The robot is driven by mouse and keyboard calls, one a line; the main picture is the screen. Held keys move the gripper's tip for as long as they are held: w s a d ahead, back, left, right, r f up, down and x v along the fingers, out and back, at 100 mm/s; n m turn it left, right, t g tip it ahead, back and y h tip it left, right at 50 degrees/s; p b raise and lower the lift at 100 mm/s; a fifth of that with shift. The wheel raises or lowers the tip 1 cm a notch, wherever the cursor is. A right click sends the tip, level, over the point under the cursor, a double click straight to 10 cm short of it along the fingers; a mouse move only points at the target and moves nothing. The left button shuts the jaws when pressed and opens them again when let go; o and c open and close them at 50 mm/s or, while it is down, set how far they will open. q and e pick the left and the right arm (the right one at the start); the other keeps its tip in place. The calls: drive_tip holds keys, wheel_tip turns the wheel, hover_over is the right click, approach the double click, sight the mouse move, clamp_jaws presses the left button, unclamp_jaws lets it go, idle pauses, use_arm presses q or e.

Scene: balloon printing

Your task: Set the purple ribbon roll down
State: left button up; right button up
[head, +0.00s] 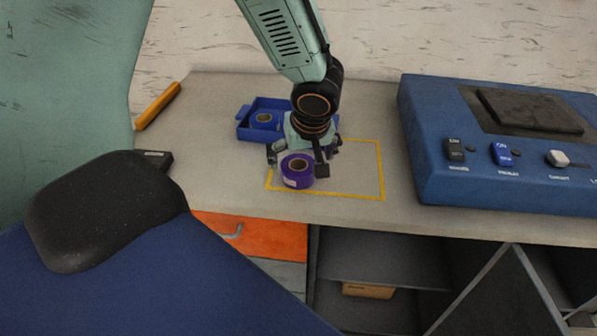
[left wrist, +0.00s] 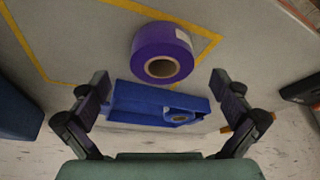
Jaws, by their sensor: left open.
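The purple ribbon roll (head: 297,171) stands on the table at the left part of the yellow outlined square (head: 383,180). It also shows in the left wrist view (left wrist: 162,54), with its round cardboard core facing the camera. My left gripper (head: 298,160) is above and just behind the roll in the head view. In the left wrist view its two fingers (left wrist: 168,92) are spread wide, with the roll beyond the fingertips and nothing held between them. My right gripper is not in view.
A blue tray (head: 243,131) with another roll (head: 263,118) in it sits behind the gripper. A blue machine (head: 430,180) with switches stands at the right. A yellow-orange bar (head: 158,106) lies at the left table edge. The right part of the outlined square is clear.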

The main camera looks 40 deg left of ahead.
sight(299, 165)
use_arm(q)
drive_tip(key=shift+x, duration=1.95)
drive_tip(key=shift+a+r, duration=0.1)
drive_tip(key=shift+a, duration=0.05)
drive_tip(key=shift+c, duration=0.3)
